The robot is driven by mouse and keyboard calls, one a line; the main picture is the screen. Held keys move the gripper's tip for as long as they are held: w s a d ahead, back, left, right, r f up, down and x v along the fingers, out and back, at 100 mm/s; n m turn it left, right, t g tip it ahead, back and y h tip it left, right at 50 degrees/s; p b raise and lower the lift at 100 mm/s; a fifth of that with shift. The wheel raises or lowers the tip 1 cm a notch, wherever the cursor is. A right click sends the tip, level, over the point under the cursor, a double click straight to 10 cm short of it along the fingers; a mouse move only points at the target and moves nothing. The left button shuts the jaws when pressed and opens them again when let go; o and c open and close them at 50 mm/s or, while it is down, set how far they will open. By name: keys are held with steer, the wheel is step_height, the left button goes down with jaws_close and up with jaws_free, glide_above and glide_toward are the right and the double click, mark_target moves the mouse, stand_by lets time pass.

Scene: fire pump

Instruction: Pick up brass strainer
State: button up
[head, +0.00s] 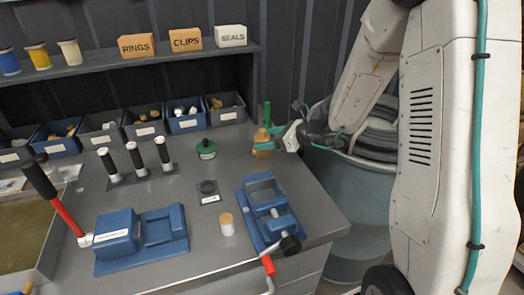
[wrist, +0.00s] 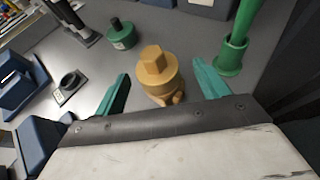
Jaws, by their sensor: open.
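A brass-coloured fitting with a hex top, which looks like the brass strainer (wrist: 157,75), stands upright on the grey bench. In the head view the brass strainer (head: 263,141) is at the bench's right side, partly hidden by a teal finger. My gripper (wrist: 160,88) is open, with one teal finger on each side of the strainer. Whether either finger touches it cannot be told, but gaps show in the wrist view. In the head view my gripper (head: 268,143) reaches in from the right.
A green upright piece (wrist: 236,45) stands close beside the right finger. A blue vise (head: 268,212) sits nearer the front edge. Labelled blue and grey bins (head: 187,124) line the back.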

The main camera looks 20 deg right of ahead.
mark_target(258, 140)
steer(key=x, duration=0.4)
steer(key=shift+w+a+f, duration=0.1)
steer(key=shift+a+f, duration=0.15)
steer(key=shift+f, duration=0.05)
steer(key=c, duration=1.4)
steer(key=shift+o, duration=0.2)
steer(key=shift+r, duration=0.15)
